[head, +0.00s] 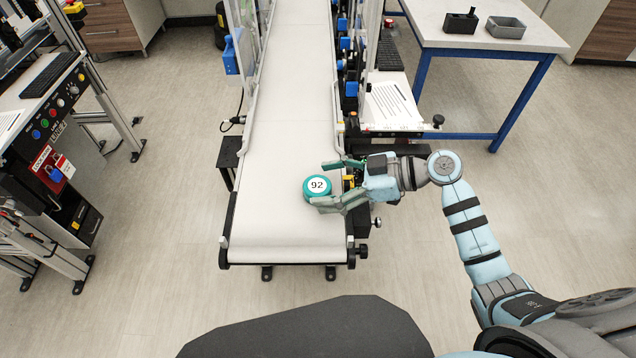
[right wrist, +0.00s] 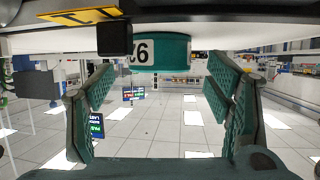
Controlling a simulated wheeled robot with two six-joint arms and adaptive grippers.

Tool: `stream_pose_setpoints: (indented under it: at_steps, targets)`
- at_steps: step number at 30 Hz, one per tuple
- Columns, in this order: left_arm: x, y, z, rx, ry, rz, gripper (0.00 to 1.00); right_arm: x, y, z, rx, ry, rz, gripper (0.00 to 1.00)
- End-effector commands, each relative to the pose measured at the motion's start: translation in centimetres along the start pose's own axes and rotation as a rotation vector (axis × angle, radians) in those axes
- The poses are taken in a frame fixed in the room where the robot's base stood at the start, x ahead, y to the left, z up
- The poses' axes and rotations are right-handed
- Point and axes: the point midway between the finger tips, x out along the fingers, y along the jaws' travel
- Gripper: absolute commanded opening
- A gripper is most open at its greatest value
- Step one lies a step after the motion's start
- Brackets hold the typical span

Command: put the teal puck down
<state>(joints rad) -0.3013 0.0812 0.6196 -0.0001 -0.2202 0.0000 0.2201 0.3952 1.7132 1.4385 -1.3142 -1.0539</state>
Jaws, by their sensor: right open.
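The teal puck (head: 318,187), with a white label reading 92, sits on the white conveyor belt (head: 288,130) near its front end, towards the right edge. My right gripper (head: 330,183) reaches in from the right, its fingers spread on either side of the puck. In the right wrist view, which looks upside down, the puck (right wrist: 160,54) rests against the belt between the two open fingers, with gaps visible on both sides. My left gripper is not in view.
A control panel stand (head: 50,130) stands at the left. A table with blue legs (head: 480,38) holds grey and black trays at the back right. A white document board (head: 393,105) is beside the belt's right edge. The belt behind the puck is clear.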

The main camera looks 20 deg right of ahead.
Motion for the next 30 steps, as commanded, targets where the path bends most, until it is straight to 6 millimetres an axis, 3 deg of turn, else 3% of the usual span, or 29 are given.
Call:
stream_pose_setpoints:
  at_steps: [3, 8, 19, 26, 30]
  targets:
    - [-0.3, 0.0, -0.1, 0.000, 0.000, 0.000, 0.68, 1.2, 0.0, -0.2, 0.000, 0.001, -0.001, 0.73]
    - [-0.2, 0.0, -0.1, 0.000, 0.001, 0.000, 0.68, 1.2, 0.0, 0.0, -0.001, -0.001, -0.001, 0.73]
    - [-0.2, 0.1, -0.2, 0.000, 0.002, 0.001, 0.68, 1.2, 0.0, 0.0, -0.001, 0.000, 0.000, 0.20]
    - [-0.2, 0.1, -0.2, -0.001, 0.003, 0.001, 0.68, 1.1, 0.0, -0.1, -0.001, 0.000, 0.000, 0.19]
    - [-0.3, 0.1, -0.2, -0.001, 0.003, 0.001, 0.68, 0.7, 0.1, -1.1, -0.004, 0.001, 0.000, 0.19]
